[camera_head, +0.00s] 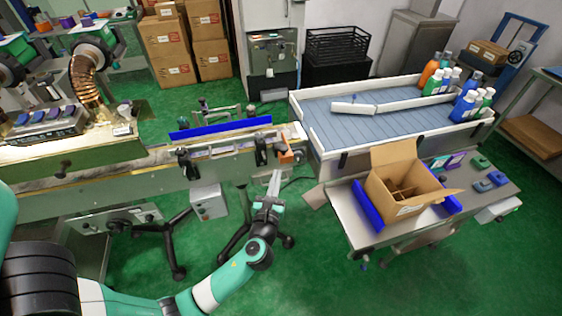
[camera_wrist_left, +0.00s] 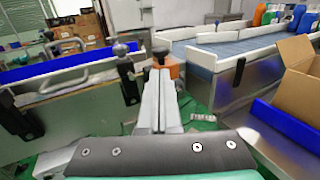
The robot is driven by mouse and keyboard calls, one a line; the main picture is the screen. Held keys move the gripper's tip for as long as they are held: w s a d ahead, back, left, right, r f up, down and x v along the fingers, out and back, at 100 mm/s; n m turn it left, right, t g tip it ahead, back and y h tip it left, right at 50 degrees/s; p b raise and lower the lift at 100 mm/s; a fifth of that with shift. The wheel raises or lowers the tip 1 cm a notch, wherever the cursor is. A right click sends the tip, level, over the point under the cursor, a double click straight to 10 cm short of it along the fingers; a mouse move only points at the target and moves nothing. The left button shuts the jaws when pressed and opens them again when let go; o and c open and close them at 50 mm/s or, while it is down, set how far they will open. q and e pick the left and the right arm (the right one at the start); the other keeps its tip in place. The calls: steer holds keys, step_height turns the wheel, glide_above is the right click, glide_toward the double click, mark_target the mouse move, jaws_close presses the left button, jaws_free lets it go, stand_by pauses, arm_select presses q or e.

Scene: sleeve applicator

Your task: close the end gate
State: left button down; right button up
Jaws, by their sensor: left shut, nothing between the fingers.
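The conveyor (camera_head: 225,168) runs across the middle left, and an orange piece with a dark knob (camera_head: 285,152) stands at its right end. I take this to be the end gate, but its exact position is hard to tell. It also shows in the left wrist view (camera_wrist_left: 168,66), just beyond the fingertips. My left gripper (camera_head: 277,174) is shut and empty, pointing up at the orange piece; I cannot tell whether they touch. In the left wrist view its fingers (camera_wrist_left: 158,82) lie together and partly hide the conveyor end. My right gripper is not in view.
A wide white-walled belt table (camera_head: 312,130) stands right of the conveyor end, with a loose-looking white bar (camera_head: 354,108) and several bottles. An open carton (camera_head: 397,190) sits on a steel table at right. Black clamps (camera_head: 260,150) line the conveyor's front.

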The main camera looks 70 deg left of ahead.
arm_select(q)
steer(key=b+x, duration=0.1)
steer(key=x, duration=0.7)
steer(key=shift+b, duration=0.4)
steer(key=shift+d, duration=0.1)
steer(key=a, duration=0.8)
steer(key=shift+w+a+f, duration=0.2)
steer(key=shift+w+a, duration=0.05)
steer(key=shift+w, duration=0.2)
steer(key=p, duration=0.4)
glide_toward(282, 152)
steer(key=s+a, duration=0.2)
steer(key=shift+s+a, duration=0.2)
steer(key=shift+s, duration=0.15)
